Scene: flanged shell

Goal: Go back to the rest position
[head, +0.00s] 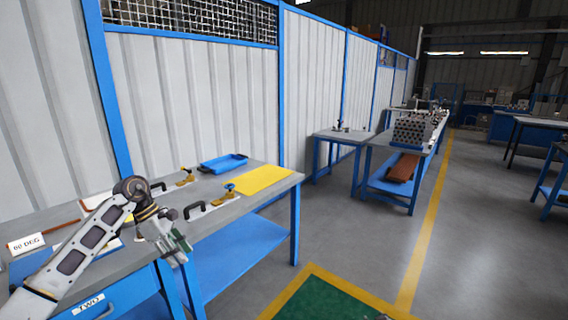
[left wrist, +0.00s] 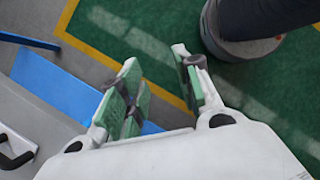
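My left gripper (head: 182,248) hangs in front of the near edge of the grey workbench (head: 225,192), pointing down and to the right. In the left wrist view its two green-padded fingers (left wrist: 155,62) stand apart with nothing between them, so it is open and empty. Green floor and a yellow line show beyond the fingers. My right gripper cannot be made out in either view; only a tiny unclear part shows at the bottom edge of the head view.
On the bench are a blue tray (head: 223,163), a yellow sheet (head: 263,180), clamps with black handles (head: 195,209) and a "80 DEG" sign (head: 26,244). A blue shelf (head: 228,258) lies under it. Another bench (head: 345,134) stands farther back.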

